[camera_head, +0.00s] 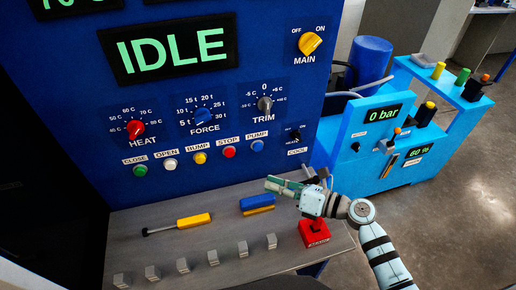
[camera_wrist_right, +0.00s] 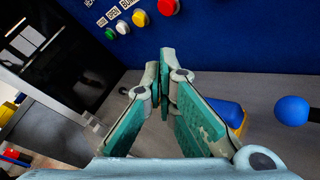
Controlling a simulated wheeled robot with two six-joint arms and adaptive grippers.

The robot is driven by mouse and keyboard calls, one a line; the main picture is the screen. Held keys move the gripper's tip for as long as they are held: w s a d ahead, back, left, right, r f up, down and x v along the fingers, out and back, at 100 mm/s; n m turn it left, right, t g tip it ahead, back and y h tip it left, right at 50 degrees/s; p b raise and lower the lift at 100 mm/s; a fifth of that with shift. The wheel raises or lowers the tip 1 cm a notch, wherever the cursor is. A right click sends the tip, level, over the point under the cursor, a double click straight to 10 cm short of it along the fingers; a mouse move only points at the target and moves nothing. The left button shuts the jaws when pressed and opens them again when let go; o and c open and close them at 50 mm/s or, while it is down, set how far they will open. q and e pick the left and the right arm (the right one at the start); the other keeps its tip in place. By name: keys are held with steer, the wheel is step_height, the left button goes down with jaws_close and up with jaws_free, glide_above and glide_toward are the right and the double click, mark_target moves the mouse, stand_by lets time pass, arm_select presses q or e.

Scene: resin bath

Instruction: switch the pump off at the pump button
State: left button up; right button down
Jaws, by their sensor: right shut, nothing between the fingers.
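The blue pump button (camera_head: 257,145) is the rightmost in the row under the dials on the blue panel, below the PUMP label (camera_head: 257,133). My right gripper (camera_head: 270,184) is shut and empty, below the pump button and apart from it, over the shelf. In the right wrist view its fingers (camera_wrist_right: 165,75) meet at the tips with nothing between them. The pump button is not clearly visible in that view. My left gripper is not in view.
The red stop button (camera_head: 229,152) is the pump button's left neighbour. On the grey shelf (camera_head: 150,255) lie a blue and yellow block (camera_head: 257,203), a yellow-handled tool (camera_head: 193,221) and several grey blocks. The blue side unit (camera_head: 345,130) reads 0 bar; the panel display (camera_head: 180,50) reads IDLE.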

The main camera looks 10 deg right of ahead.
mark_target(258, 147)
steer(key=shift+w, duration=0.15)
steer(key=w+b, duration=0.4)
steer(key=w, duration=0.4)
steer(key=shift+w+a, duration=0.3)
steer(key=shift+w, duration=0.1)
stand_by(1.1)
steer(key=shift+w+b, duration=0.3)
